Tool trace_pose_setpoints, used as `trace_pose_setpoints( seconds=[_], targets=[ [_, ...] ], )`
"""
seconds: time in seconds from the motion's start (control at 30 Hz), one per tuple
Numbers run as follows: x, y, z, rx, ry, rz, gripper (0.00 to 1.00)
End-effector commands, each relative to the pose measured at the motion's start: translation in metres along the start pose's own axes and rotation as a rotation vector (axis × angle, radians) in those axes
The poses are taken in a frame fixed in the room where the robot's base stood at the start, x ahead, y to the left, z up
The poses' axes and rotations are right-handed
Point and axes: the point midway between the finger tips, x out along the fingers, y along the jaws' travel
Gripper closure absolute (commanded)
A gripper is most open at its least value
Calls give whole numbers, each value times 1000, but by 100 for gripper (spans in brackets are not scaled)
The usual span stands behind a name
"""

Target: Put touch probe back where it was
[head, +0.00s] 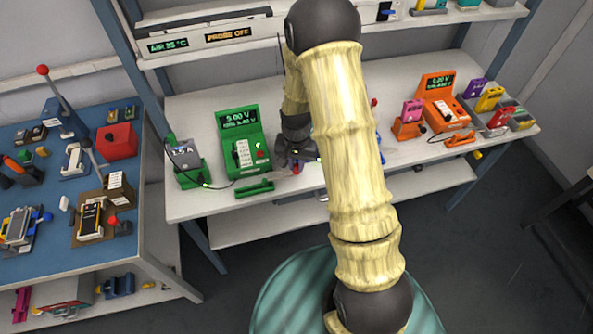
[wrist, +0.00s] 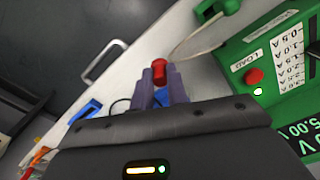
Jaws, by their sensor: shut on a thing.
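My gripper (wrist: 159,78) is shut on a small piece with a red end (wrist: 158,70), which I take to be the touch probe. The red end sticks out between the grey-purple fingertips, and a bit of blue shows between the fingers. The rest of the piece is hidden by the fingers. In the head view my gripper (head: 297,158) is over the white bench, just right of the green tester (head: 240,145). The tester also shows at the right of the wrist view (wrist: 262,70). A display on the shelf reads "PROBE OFF" (head: 228,34).
A green cell holder (head: 190,168) stands left of the tester, with a green handle (head: 254,189) in front. An orange tester (head: 440,105) stands farther right on the white bench (head: 200,207). A blue table (head: 150,235) with several fixtures is at left. My arm hides the bench's middle.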

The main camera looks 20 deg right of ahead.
Motion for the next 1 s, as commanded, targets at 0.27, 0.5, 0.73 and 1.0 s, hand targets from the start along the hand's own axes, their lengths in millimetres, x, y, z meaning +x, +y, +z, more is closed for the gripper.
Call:
trace_pose_setpoints(
  seconds=[0.27, 0.5, 0.73, 1.0],
  targets=[
    [35, 0, 1, 0, -3, 1, 100],
    [39, 0, 0, 0, 0, 0, 100],
    [42, 0, 0, 0, -1, 0, 81],
    [42, 0, 0, 0, -1, 0, 63]
  ],
)
